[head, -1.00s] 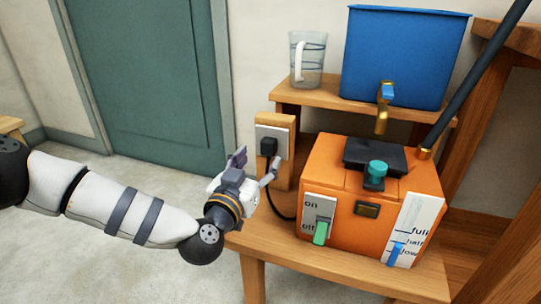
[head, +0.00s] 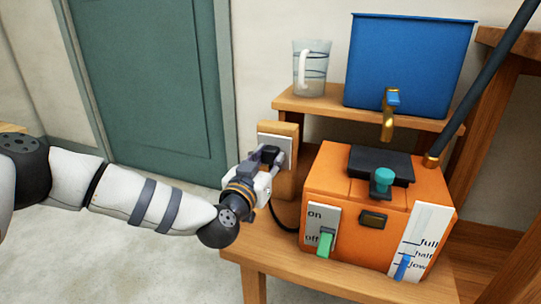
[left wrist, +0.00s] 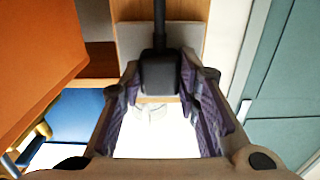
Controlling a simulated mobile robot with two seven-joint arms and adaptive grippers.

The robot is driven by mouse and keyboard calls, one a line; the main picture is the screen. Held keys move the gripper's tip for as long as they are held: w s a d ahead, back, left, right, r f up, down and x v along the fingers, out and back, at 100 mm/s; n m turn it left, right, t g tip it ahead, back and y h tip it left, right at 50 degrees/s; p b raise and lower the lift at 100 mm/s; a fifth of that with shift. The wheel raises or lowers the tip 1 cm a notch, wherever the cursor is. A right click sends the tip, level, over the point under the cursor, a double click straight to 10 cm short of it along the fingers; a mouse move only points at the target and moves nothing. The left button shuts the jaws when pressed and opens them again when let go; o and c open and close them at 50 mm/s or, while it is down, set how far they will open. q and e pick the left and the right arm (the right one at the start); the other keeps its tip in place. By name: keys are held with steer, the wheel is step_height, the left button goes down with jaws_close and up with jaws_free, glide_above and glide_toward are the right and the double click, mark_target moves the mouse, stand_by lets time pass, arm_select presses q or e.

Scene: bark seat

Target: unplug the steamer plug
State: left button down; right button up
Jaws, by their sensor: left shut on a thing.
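The black steamer plug (head: 269,154) is at the pale socket plate (head: 285,146) on a wooden upright block (head: 286,180). My left gripper (head: 268,165) is shut on the plug, with a finger on either side. The left wrist view shows the plug (left wrist: 160,73) between the purple-padded fingers, its cable running up. I cannot tell whether its prongs are fully seated. The orange steamer (head: 340,190) stands to the right. Its green switch (head: 325,243) is low, by "off". A black cable (head: 282,220) runs beside the steamer, partly hidden. My right gripper is not in view.
The steamer stands on a wooden bench (head: 262,252). A blue tank (head: 410,65) with a brass tap (head: 388,120) and a glass jug (head: 312,70) stand on a shelf behind. A dark pole (head: 485,75) slants at the right. The floor at left is clear.

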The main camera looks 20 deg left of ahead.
arm_select(q)
steer(key=shift+s+r+p, duration=0.2)
steer(key=shift+s+p, duration=0.55)
steer(key=shift+s, duration=0.1)
steer(key=s+p, duration=0.1)
steer(key=s, duration=0.1)
steer(key=s+p, duration=0.2)
steer(key=s, duration=0.1)
steer(key=shift+s+a+f+p, duration=0.1)
steer(key=shift+s+f+p, duration=0.1)
steer(key=shift+p, duration=0.1)
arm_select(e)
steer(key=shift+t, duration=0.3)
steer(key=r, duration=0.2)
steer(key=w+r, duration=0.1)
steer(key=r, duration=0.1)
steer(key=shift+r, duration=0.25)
